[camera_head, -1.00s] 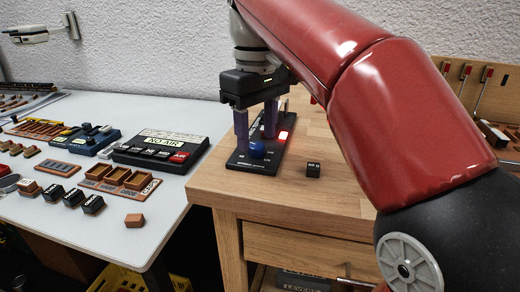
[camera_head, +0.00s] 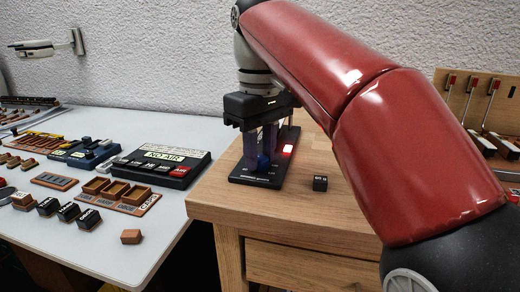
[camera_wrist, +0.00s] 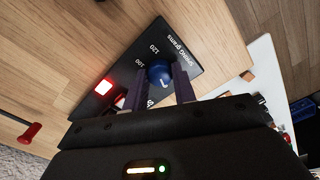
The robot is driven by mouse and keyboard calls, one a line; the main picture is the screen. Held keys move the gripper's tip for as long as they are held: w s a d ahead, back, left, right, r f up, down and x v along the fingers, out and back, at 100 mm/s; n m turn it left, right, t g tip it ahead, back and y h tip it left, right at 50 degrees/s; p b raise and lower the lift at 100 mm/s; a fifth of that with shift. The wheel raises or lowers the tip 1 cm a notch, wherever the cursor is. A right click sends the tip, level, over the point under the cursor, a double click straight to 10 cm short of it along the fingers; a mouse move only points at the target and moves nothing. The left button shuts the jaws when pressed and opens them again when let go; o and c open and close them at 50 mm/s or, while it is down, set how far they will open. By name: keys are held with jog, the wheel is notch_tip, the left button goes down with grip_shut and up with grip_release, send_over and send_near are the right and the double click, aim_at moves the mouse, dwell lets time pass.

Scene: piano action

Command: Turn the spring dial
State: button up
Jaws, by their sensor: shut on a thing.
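The spring dial is a blue round knob (camera_wrist: 159,73) on a black panel (camera_wrist: 188,52) marked "spring grams", with the numbers 100 and 120 legible beside the knob. In the head view the blue knob (camera_head: 263,162) shows low between the fingers, and the black panel (camera_head: 252,181) lies on the wooden bench. My gripper (camera_head: 262,160) points down over the panel. In the wrist view its two purple fingers (camera_wrist: 160,84) are shut on the knob, one on each side. Part of the scale is hidden behind the fingers. A red light (camera_wrist: 103,87) glows on the panel.
A white table (camera_head: 70,236) at left holds a "NO AIR" box (camera_head: 165,165), wooden trays (camera_head: 118,193) and several small blocks. The bench front is clear.

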jog(key=shift+r+m+p, duration=0.25)
jog(key=shift+m+p, duration=0.25)
jog(key=shift+p, duration=0.2)
jog(key=shift+f+m+p, duration=0.1)
jog(key=shift+m+p, duration=0.4)
jog(key=shift+m, duration=0.2)
jog(key=shift+f, duration=0.15)
jog(key=o, duration=1)
